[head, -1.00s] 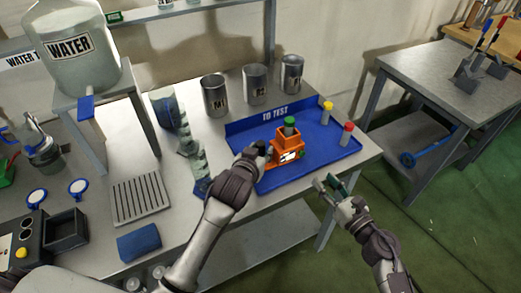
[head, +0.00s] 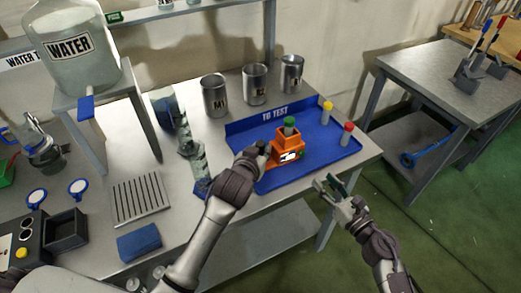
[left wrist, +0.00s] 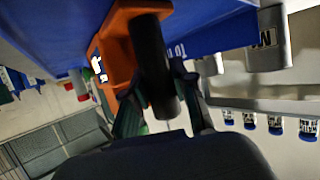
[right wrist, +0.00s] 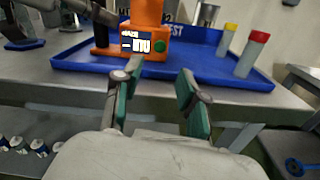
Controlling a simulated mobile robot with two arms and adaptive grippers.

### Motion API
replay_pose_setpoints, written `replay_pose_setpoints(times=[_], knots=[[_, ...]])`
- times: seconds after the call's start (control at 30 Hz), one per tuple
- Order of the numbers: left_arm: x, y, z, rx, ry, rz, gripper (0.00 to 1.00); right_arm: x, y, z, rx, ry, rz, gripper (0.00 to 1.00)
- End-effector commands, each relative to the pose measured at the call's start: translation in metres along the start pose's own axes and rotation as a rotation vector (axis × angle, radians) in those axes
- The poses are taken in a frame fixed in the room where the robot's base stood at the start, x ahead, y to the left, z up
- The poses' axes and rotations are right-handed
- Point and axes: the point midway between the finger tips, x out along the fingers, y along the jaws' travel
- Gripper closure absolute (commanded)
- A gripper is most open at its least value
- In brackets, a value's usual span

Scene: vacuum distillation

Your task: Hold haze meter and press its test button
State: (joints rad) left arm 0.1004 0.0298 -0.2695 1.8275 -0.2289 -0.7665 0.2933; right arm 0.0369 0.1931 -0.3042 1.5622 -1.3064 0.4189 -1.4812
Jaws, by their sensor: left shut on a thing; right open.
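The orange haze meter (head: 287,149) stands on the blue tray (head: 318,165), with a green-capped vial (head: 290,126) in its top. In the right wrist view the meter (right wrist: 148,15) shows a lit display and a green round button (right wrist: 160,46) at the display's right. My left gripper (head: 262,152) is shut on the meter's black handle (left wrist: 154,70) at its left side. My right gripper (head: 333,186) is open and empty in front of the tray's front edge; in the right wrist view its fingers (right wrist: 157,92) are apart, below and in front of the meter.
A yellow-capped vial (head: 326,112) and a red-capped vial (head: 346,134) stand at the tray's right. Metal cups (head: 214,95) stand behind the tray. A grated plate (head: 141,198) and a blue cloth (head: 139,242) lie left. Open floor lies right of the table.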

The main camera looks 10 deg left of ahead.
Motion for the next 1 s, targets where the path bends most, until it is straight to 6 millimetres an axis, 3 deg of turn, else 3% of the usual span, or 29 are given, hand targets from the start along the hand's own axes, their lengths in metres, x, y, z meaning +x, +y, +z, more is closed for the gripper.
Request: replay_pose_setpoints(times=[0.1, 0.17, 0.3, 0.37, 0.77, 1.0], knots=[[0.000, 0.000, 0.001, 0.000, -0.001, 0.000, 1.00, 0.000, 0.000, 0.000, 0.000, 0.000, 0.000, 0.60], [0.000, 0.000, 0.001, 0.000, -0.001, 0.000, 1.00, -0.003, 0.000, -0.001, -0.008, 0.001, -0.001, 0.70], [0.000, 0.000, 0.001, 0.000, -0.001, 0.000, 1.00, -0.033, -0.001, -0.003, -0.099, 0.004, -0.002, 0.93], [0.000, 0.000, 0.001, 0.000, -0.002, 0.000, 1.00, -0.044, 0.000, -0.002, -0.137, 0.003, -0.001, 1.00], [0.000, 0.000, 0.000, 0.000, -0.001, 0.000, 1.00, -0.048, 0.001, 0.000, -0.166, -0.001, 0.001, 1.00], [0.000, 0.000, 0.000, 0.000, -0.001, 0.000, 1.00, -0.017, 0.001, 0.001, -0.166, -0.003, 0.000, 1.00]])
